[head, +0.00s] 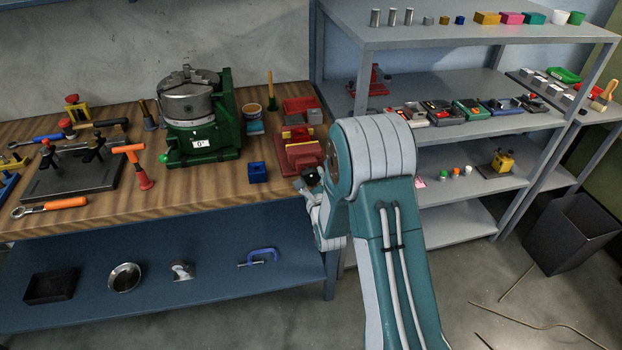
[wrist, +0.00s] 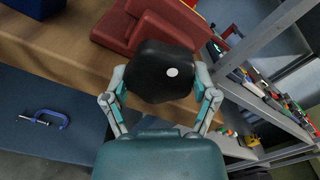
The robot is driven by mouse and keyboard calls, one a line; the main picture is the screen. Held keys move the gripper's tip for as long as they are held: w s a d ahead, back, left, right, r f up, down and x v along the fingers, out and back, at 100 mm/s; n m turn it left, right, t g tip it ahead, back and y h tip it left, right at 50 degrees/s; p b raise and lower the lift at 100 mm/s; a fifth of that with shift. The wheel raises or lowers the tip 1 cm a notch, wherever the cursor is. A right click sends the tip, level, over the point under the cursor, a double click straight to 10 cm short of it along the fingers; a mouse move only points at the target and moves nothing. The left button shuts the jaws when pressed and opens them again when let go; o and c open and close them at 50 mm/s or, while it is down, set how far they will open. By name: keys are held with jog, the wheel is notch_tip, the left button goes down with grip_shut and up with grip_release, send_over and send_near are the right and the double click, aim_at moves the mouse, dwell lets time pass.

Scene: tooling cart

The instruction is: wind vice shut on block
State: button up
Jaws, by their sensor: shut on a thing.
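The red vice (head: 300,156) stands at the right front of the wooden bench, and its red body shows at the top of the wrist view (wrist: 135,25). A yellow block (head: 296,133) shows as a narrow strip at the vice's jaws; I cannot tell whether both jaws touch it. My gripper (wrist: 161,95) is shut on the black handwheel (wrist: 158,70) at the vice's front, one finger on each side. The handwheel has a white dot on its face. In the head view my gripper (head: 311,186) is partly hidden behind my arm.
A blue block (head: 258,172) lies left of the vice. A green rotary table (head: 204,140) with a grey chuck stands further left. A shelf rack (head: 470,145) stands close on the right. A blue clamp (wrist: 44,119) lies on the lower shelf.

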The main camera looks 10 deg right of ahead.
jog(key=shift+s+f, duration=0.2)
jog(key=shift+f, duration=0.2)
jog(key=o, duration=1)
jog(key=shift+r, duration=0.25)
jog(key=s, duration=1.1)
jog(key=shift+s, duration=0.4)
